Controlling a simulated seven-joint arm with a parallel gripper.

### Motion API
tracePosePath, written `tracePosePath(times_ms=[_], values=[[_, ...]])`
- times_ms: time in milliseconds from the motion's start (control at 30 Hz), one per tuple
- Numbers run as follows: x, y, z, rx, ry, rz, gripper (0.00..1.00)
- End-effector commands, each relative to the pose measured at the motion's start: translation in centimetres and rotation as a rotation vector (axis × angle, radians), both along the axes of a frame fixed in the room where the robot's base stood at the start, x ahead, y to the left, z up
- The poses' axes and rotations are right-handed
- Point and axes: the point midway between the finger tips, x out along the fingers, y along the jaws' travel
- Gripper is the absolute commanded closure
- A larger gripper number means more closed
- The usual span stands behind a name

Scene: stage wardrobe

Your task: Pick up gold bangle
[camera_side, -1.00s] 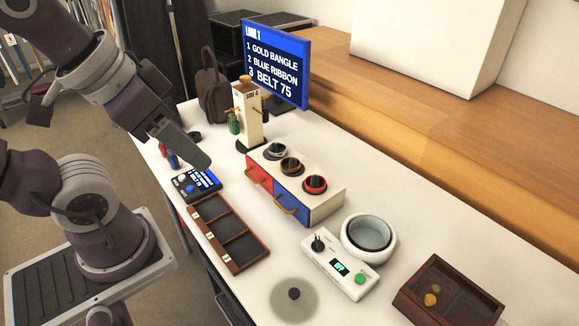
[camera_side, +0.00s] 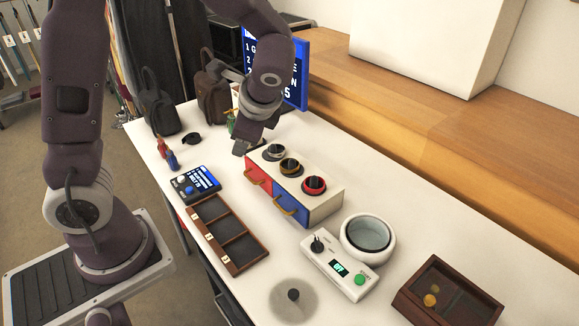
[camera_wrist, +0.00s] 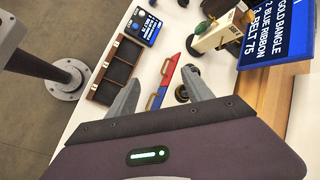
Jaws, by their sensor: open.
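A gold ring (camera_side: 290,166) sits around a dark round post, the middle of three on top of the white box with red and blue drawers (camera_side: 325,203). It looks like the gold bangle. A dark ring and a red ring (camera_side: 314,185) sit on either side. My gripper (camera_side: 243,148) hangs above the far left end of the box, apart from the rings. In the wrist view its two fingers (camera_wrist: 161,92) are spread and empty, with the drawer fronts (camera_wrist: 167,84) seen between them. The gold ring cannot be made out there.
A brown three-compartment tray (camera_side: 233,235) lies in front. A blue-screened pad (camera_side: 197,182), a white dial device (camera_side: 340,266), a white bowl (camera_side: 368,237) and a brown box (camera_side: 450,292) stand around. The list screen (camera_side: 290,65) and brown bag (camera_side: 213,90) are behind.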

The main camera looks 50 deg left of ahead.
Motion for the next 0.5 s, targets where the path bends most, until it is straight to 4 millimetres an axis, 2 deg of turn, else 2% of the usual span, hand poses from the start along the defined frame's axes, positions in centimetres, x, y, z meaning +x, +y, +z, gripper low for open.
tracePosePath(times_ms=[33,100,200,300,400,500], values=[[2.2,0.5,-2.4,0.103,0.088,-0.104,0.41],[5.4,1.2,-5.8,0.257,0.200,-0.275,0.41],[9.5,1.3,-11.0,0.459,0.347,-0.524,0.41],[12.2,0.9,-15.5,0.615,0.456,-0.731,0.41],[13.5,0.5,-18.0,0.696,0.511,-0.847,0.41],[14.0,0.6,-19.0,0.724,0.531,-0.889,0.41]])
